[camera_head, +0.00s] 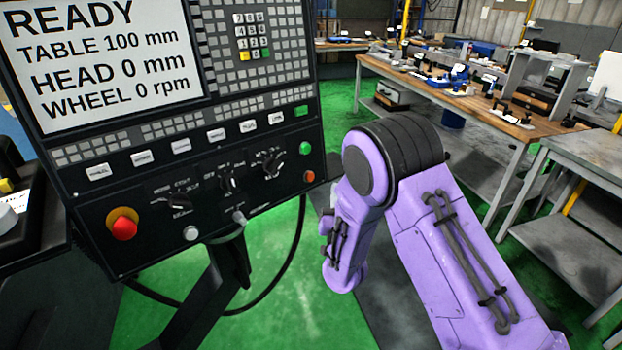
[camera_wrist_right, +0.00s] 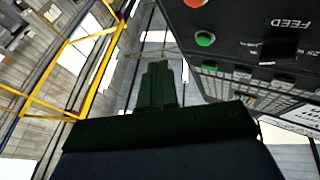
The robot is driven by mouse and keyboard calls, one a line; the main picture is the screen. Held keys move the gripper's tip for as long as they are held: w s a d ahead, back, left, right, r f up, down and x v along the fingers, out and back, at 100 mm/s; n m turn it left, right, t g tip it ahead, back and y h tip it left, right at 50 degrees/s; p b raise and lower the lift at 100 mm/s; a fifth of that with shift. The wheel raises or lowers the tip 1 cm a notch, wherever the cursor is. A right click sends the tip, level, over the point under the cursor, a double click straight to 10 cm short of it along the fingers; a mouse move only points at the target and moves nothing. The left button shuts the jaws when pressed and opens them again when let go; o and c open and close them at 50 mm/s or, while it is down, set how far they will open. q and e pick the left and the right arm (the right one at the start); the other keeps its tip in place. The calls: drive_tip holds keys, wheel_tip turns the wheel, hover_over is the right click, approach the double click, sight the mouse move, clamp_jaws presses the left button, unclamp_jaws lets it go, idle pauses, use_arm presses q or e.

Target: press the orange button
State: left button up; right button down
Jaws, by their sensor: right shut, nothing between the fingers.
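The orange button (camera_head: 309,176) is a small round button at the lower right edge of the black control panel (camera_head: 285,215). It sits below a green button (camera_head: 304,148). In the right wrist view the orange button (camera_wrist_right: 196,3) is partly cut off at the top edge, with the green button (camera_wrist_right: 204,38) below it. My right gripper (camera_wrist_right: 156,68) shows in the right wrist view with its dark fingers together and empty. Its fingertips are left of the green button and appear apart from the panel. In the head view my purple right arm is right of the panel, and its gripper is hidden. My left gripper is not in view.
The panel has a screen (camera_head: 105,55) reading READY, knobs and a red mushroom button (camera_head: 124,228) on a yellow base. A black cable (camera_head: 290,262) hangs below. A wooden workbench (camera_head: 420,82) with tools stands behind at right. Green floor lies between.

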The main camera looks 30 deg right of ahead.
sight(309, 177)
drive_tip(key=w+a+f+b, duration=0.1)
drive_tip(key=w+b, duration=0.1)
drive_tip(key=w, duration=0.5)
drive_tip(key=shift+f, duration=0.2)
drive_tip(key=shift+w, duration=0.15)
idle(1.6)
drive_tip(key=shift+w+a+b, duration=0.1)
drive_tip(key=shift+w+b, duration=0.2)
drive_tip(key=shift+w+f+b, duration=0.15)
drive_tip(key=shift+w+b, duration=0.15)
drive_tip(key=shift+w, duration=0.1)
idle(0.6)
drive_tip(key=shift+s, duration=0.1)
drive_tip(key=shift+s+r, duration=0.2)
drive_tip(key=shift+s, duration=0.5)
